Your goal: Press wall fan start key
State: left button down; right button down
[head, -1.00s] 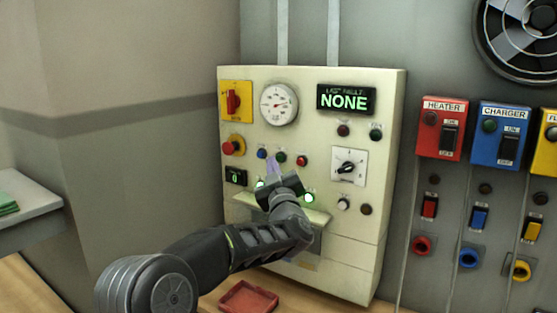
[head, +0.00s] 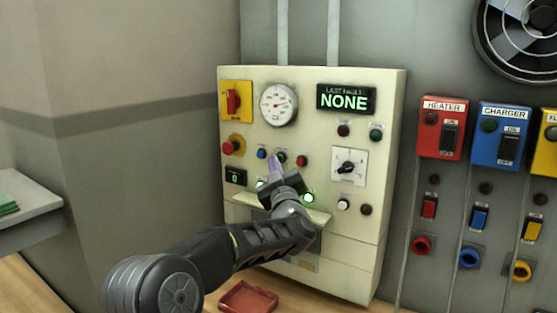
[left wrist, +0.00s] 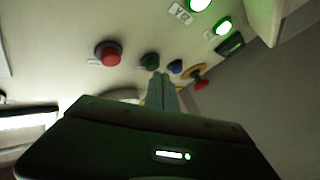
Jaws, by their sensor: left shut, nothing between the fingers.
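The cream control panel (head: 309,100) stands against the wall, with a row of a blue key (head: 262,153), a green key (head: 281,156) and a red key (head: 301,160). My left gripper (head: 274,160) is shut and empty, its fingertips just beside the green key. In the left wrist view, the gripper's tips (left wrist: 158,78) are just below the green key (left wrist: 150,60), between it and the blue key (left wrist: 175,66); the red key (left wrist: 108,52) is to the left. I cannot tell whether the tips touch the green key. The wall fan (head: 520,38) is at upper right. My right gripper is not in view.
A red emergency button (head: 229,148) sits left of the keys, and a rotary knob (head: 348,168) right. A red tray (head: 248,297) lies on the bench. Heater (head: 442,128) and charger boxes (head: 499,135) hang at right.

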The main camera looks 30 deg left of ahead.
pick_arm(q)
jog(key=shift+w, duration=0.4)
dwell(0.3)
jog(key=shift+s, duration=0.1)
jog(key=shift+s+b, duration=0.6)
jog(key=shift+s, duration=0.15)
jog(key=s+b, duration=0.3)
jog(key=s, duration=0.2)
dwell(0.4)
dwell(0.8)
